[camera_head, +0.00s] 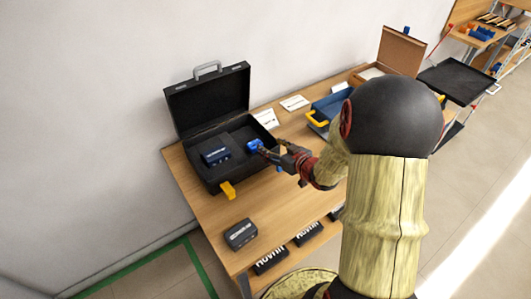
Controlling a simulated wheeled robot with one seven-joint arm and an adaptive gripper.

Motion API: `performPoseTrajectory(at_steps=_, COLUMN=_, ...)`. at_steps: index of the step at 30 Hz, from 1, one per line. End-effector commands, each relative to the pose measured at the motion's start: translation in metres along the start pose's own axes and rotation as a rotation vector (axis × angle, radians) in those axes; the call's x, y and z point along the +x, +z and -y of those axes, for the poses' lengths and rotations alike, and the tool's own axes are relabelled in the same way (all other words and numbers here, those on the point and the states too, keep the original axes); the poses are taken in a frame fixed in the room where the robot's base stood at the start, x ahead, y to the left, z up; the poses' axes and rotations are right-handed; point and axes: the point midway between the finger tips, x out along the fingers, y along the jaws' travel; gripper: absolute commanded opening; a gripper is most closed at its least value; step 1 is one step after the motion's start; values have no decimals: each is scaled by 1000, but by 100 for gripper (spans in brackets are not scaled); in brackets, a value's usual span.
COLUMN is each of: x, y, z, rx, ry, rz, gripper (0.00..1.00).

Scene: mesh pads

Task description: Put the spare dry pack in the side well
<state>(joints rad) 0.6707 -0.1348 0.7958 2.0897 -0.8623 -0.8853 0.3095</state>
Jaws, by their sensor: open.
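An open black case (205,186) stands on the wooden table with its lid raised against the wall side. A dark blue block with pale lettering (216,157) sits in its left part. My gripper (262,149) reaches in from the right, over the case's right side, and is open. A small bright blue piece (254,145) shows at its fingertips; I cannot tell whether it is a pack or part of my gripper. A dark block with lettering (241,234) lies on the table in front of the case. I cannot tell which item is the spare dry pack, nor make out the side well.
A yellow part (227,190) sticks out at the case's front. White cards (294,103) lie behind my arm. A blue tray with yellow handles (328,106) and an open brown box (401,50) stand farther right.

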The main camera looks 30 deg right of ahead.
Motion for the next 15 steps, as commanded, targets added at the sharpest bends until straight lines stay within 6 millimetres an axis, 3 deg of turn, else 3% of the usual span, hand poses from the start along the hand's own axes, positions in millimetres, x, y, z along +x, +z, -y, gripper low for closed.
performPoseTrajectory(at_steps=5, x=-10, y=-42, z=-1, rx=-72, ry=95, rz=72, gripper=54)
performPoseTrajectory(at_steps=8, x=-29, y=-72, z=6, rx=-102, ry=174, rz=147, gripper=54)
performPoseTrajectory(at_steps=11, x=-59, y=-97, z=22, rx=-103, ry=234, rz=223, gripper=54)
performPoseTrajectory(at_steps=15, x=-113, y=-114, z=60, rx=-71, ry=262, rz=336, gripper=54)
